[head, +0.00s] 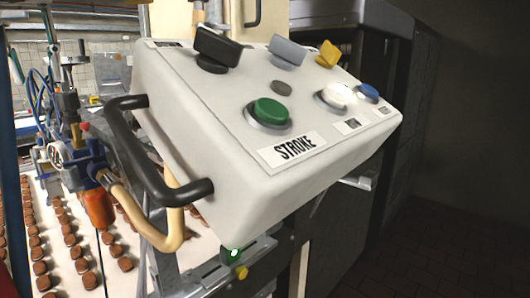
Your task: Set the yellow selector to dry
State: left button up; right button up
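The yellow selector (328,54) is a small knob at the far right of the upper row on a white control box (210,125). Its handle looks tilted, but its setting cannot be read. No legible "dry" marking shows. A grey selector (288,50) stands to its left, and a larger black selector (218,45) is farther left. I cannot make out the fingers of either gripper in the head view, and nothing is seen touching the yellow selector.
Green (271,109), white (338,94) and blue (368,92) buttons sit below the selectors. A label (294,148) reads "STROKE". A black handle (145,150) sticks out at the box's left. Machinery with hoses and rows of brown pieces (90,280) is at left. Dark floor is at right.

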aim_at(330, 56)
jog(key=k+j, duration=0.2)
jog(key=k, duration=0.25)
jog(key=k+j, duration=0.15)
jog(key=k, duration=0.25)
jog(key=k+j, duration=0.2)
jog(key=k, duration=0.25)
jog(key=k+j, duration=0.15)
jog(key=k, duration=0.25)
